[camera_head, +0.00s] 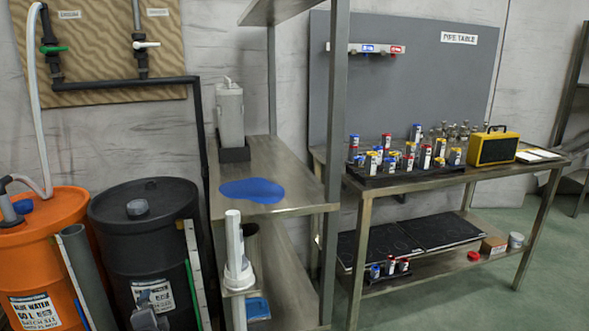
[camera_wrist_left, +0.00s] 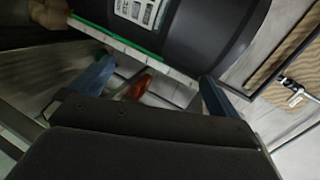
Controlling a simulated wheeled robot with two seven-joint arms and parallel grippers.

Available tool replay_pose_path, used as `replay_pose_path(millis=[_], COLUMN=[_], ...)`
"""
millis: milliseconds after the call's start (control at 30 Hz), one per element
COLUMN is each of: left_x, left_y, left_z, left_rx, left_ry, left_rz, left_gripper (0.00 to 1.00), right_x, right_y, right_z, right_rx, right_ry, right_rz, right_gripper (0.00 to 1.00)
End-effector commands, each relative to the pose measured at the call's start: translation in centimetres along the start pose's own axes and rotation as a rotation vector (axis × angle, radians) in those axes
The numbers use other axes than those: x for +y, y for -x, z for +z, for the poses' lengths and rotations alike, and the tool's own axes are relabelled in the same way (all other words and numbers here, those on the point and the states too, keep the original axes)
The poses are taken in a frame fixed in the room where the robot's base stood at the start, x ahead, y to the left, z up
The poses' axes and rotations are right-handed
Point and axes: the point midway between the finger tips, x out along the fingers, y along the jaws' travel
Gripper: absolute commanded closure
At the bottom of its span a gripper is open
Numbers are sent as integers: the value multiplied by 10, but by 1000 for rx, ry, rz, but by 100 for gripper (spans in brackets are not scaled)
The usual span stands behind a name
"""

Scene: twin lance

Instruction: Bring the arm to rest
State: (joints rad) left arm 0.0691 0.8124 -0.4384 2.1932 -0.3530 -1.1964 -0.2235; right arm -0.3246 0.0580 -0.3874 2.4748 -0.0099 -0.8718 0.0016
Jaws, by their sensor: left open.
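My left gripper (camera_wrist_left: 155,75) shows in the left wrist view with its two bluish fingers spread apart. It is open, and nothing is held between the fingers. Beyond the fingers are a dark barrel with a white label, a pale strip with a green edge, and a small red object (camera_wrist_left: 138,87) that I cannot identify. In the head view a small grey part at the bottom edge, before the black barrel (camera_head: 140,235), may belong to my left arm; I cannot tell. My right gripper is in neither view.
An orange barrel (camera_head: 62,235) stands left of the black one. A metal shelf (camera_head: 290,205) with a blue patch (camera_head: 251,190) stands in the middle. The pipe table (camera_head: 400,185) at right carries several small cylinders and a yellow box (camera_head: 493,148).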

Motion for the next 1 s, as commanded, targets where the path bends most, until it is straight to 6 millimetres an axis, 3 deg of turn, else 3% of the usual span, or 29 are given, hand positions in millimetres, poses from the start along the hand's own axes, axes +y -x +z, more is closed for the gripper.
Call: replay_pose_path(millis=[233, 433, 633, 1000], left_x=[31, 55, 61, 51], left_y=[77, 154, 230, 349], left_z=[-18, -38, -61, -87], left_rx=[-141, -232, -271, -355], left_ry=[357, 540, 659, 857], left_rz=[290, 526, 724, 943], left_gripper=[0, 0, 0, 0], right_x=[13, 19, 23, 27], right_y=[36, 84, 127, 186], right_z=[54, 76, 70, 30], right_rx=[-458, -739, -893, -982], right_ry=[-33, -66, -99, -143], right_rz=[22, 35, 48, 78], right_gripper=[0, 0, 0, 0])
